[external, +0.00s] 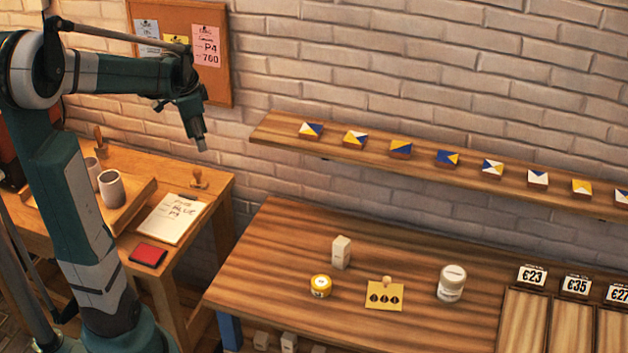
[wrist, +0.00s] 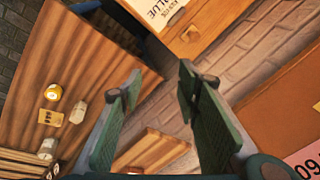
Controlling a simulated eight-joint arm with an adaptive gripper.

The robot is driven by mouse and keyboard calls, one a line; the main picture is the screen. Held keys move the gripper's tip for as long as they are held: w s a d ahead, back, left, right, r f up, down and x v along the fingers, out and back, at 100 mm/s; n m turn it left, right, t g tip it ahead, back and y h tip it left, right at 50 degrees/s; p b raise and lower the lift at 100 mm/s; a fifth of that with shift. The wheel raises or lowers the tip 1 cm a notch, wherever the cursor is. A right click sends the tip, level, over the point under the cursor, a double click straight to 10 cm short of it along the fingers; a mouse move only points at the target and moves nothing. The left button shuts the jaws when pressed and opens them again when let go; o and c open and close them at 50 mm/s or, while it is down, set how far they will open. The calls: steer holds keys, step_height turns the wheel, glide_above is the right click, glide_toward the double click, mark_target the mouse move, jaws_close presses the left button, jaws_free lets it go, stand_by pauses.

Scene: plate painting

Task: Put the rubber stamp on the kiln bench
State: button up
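My gripper (external: 201,147) is in the air above the left bench's right end, pointing down. In the wrist view my gripper (wrist: 160,75) has its fingers apart with nothing between them.
The left bench holds a clipboard (external: 172,218), a red pad (external: 148,255) and grey cups (external: 111,188). On the worktable are a pale block (external: 341,252), a yellow jar (external: 320,286) and a white jar (external: 451,283). A wall shelf (external: 375,157) holds several painted tiles.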

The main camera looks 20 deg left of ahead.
steer(key=s+d+r+n+t, duration=0.1)
steer(key=s+d+n, duration=0.3)
steer(key=s, duration=0.6)
steer(key=s+d+r+n+t, duration=0.1)
steer(key=s+d+n+t, duration=0.2)
steer(key=s, duration=0.7)
steer(key=d+n, duration=0.2)
steer(key=shift+s+d+r+n, duration=0.25)
steer(key=shift+d+n, duration=0.05)
steer(key=shift+o, duration=0.2)
